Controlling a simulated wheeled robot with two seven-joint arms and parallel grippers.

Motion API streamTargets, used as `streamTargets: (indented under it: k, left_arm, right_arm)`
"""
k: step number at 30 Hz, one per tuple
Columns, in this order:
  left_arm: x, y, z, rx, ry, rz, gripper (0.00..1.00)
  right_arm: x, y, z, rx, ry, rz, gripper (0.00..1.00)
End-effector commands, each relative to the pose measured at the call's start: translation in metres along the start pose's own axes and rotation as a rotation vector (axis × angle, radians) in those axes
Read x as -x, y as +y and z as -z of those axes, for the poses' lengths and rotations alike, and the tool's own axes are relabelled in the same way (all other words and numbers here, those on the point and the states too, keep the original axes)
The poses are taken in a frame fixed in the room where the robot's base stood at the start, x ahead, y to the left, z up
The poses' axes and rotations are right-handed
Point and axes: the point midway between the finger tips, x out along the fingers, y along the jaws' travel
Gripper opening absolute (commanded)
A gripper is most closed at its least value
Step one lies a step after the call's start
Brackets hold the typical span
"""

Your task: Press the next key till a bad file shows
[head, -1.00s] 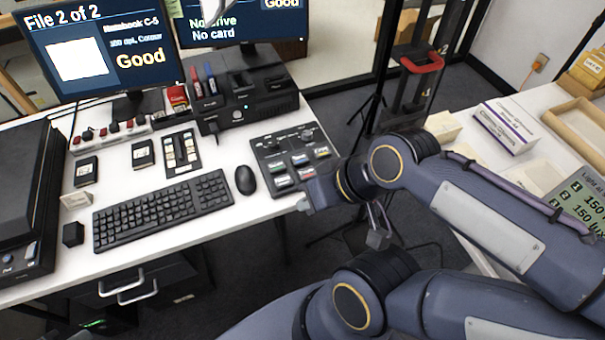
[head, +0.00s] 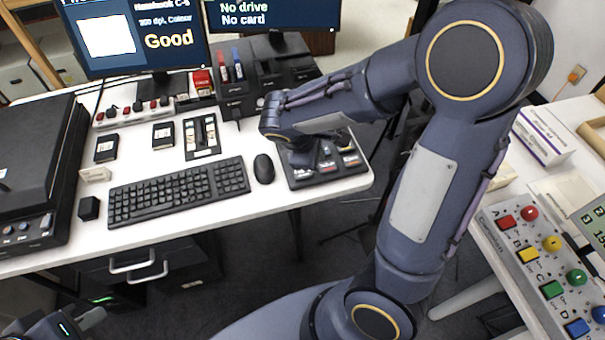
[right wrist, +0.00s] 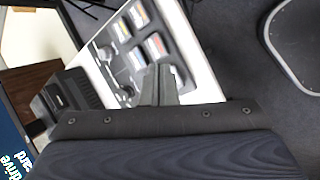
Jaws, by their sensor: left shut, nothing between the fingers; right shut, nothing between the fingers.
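The left monitor (head: 130,62) reads "Good" in yellow beside a white page picture; its file-number line is cut off at the top. The key panel (head: 355,178) lies at the desk's right front corner, with several keys whose labels are too small to read. My right gripper (head: 300,158) is over its left part, and my arm hides some of the panel. In the right wrist view, the shut fingers (right wrist: 160,82) point at the panel (right wrist: 112,62), beside the keys; contact cannot be told. My left gripper (head: 90,318) is shut and empty at the bottom left, below the desk.
A keyboard (head: 180,193) and mouse (head: 264,168) lie left of the panel. A black scanner (head: 35,165) stands at the desk's left. A box with coloured buttons (head: 540,265) is on the right table. A dark floor gap separates both tables.

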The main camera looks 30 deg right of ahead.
Motion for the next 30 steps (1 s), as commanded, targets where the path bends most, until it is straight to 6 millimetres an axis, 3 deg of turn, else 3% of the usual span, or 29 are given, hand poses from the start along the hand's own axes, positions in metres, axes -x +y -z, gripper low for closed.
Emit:
streamTargets:
  k: [3, 9, 22, 30]
  left_arm:
    - [-0.005, -0.002, -0.002, 0.000, 0.000, 0.000, 0.00]
    - [-0.006, -0.003, -0.003, 0.000, 0.000, 0.000, 0.00]
    - [-0.007, -0.003, -0.004, 0.000, 0.000, 0.000, 0.00]
    - [-0.021, -0.010, -0.011, 0.000, 0.000, 0.000, 0.00]
  right_arm:
    - [-0.015, 0.015, 0.033, 0.189, -0.078, -0.147, 0.00]
    - [-0.021, 0.028, 0.058, 0.322, -0.128, -0.267, 0.00]
    - [-0.023, 0.028, 0.060, 0.330, -0.131, -0.274, 0.00]
    - [-0.041, 0.019, 0.065, 0.331, -0.132, -0.272, 0.00]
